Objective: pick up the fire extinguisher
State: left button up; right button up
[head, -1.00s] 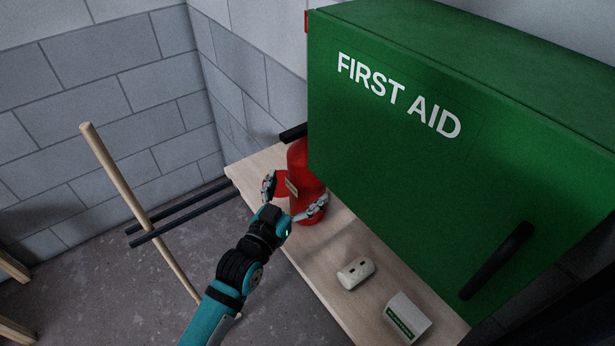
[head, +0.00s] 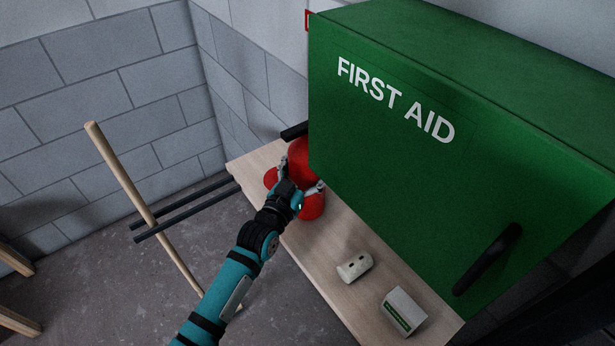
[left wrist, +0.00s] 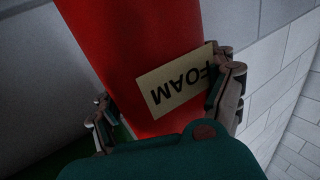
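The fire extinguisher is a red cylinder (head: 312,207) on the wooden shelf, partly hidden by my left gripper and the green cabinet. In the left wrist view its body (left wrist: 130,45) carries a pale label (left wrist: 175,80) reading FOAM, upside down. My left gripper (head: 301,178) is at the body, one finger on each side. In the left wrist view, the fingers of this gripper (left wrist: 165,105) flank the cylinder closely, the right one overlapping the label. Whether both fingers press on it cannot be told. My right gripper is not in view.
The green FIRST AID cabinet (head: 420,180) stands close on the right. A wooden pole (head: 130,185) and dark bars (head: 185,212) are left.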

pick_arm(q)
jog(key=c, duration=0.9)
jog(key=shift+w+r, duration=0.15)
jog(key=shift+r, duration=0.1)
jog(key=shift+c, duration=0.5)
